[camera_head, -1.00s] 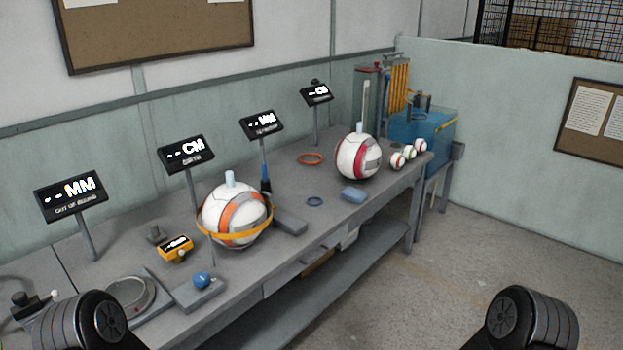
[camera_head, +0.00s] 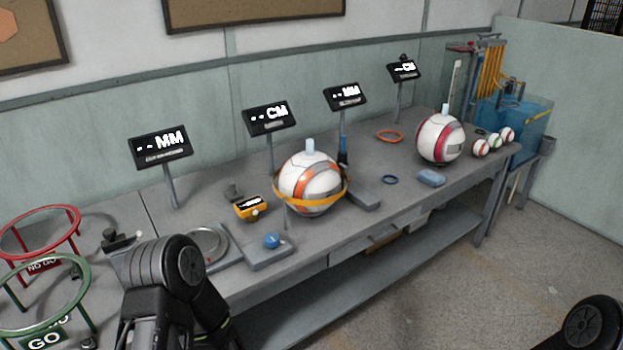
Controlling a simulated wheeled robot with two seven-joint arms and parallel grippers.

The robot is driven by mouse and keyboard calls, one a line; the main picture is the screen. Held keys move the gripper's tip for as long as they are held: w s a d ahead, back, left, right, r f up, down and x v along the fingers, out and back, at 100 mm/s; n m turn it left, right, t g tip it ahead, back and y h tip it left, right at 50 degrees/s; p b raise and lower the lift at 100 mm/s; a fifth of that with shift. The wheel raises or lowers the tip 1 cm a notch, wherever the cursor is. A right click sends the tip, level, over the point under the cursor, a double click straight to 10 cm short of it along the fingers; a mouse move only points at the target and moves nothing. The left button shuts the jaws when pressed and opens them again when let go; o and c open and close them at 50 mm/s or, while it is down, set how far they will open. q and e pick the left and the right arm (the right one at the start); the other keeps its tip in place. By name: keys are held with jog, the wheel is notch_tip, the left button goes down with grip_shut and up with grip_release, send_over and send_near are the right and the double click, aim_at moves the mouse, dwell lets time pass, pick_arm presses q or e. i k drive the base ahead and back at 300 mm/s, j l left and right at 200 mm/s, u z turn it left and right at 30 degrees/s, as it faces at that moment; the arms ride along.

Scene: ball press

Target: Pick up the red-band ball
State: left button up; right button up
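A large white ball with a red band (camera_head: 428,140) sits toward the far right end of the grey workbench (camera_head: 390,205), with a pale block on its top. A second large white ball with an orange band (camera_head: 303,173) sits nearer, circled by a yellow ring (camera_head: 327,206). Several small white balls with coloured bands stand in a row right of the red-band ball; the nearest small ball (camera_head: 481,148) shows red. Black links of my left arm show at the lower left and of my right arm at the lower right corner. Neither gripper's fingers are in view.
A red NO GO ring stand (camera_head: 42,268) and a green GO ring stand (camera_head: 43,337) stand at the left. Several black displays line the bench's back. A blue sponge-like block (camera_head: 431,178) and an orange ring (camera_head: 390,136) lie near the red-band ball. Open floor (camera_head: 530,260) is at the right.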

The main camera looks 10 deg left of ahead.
aim_at(439, 138)
jog(key=i+l+z, duration=0.45)
jog(key=i, duration=1.05)
jog(key=i+l+z, duration=0.15)
jog(key=i+z, duration=0.3)
jog(key=i, duration=1.15)
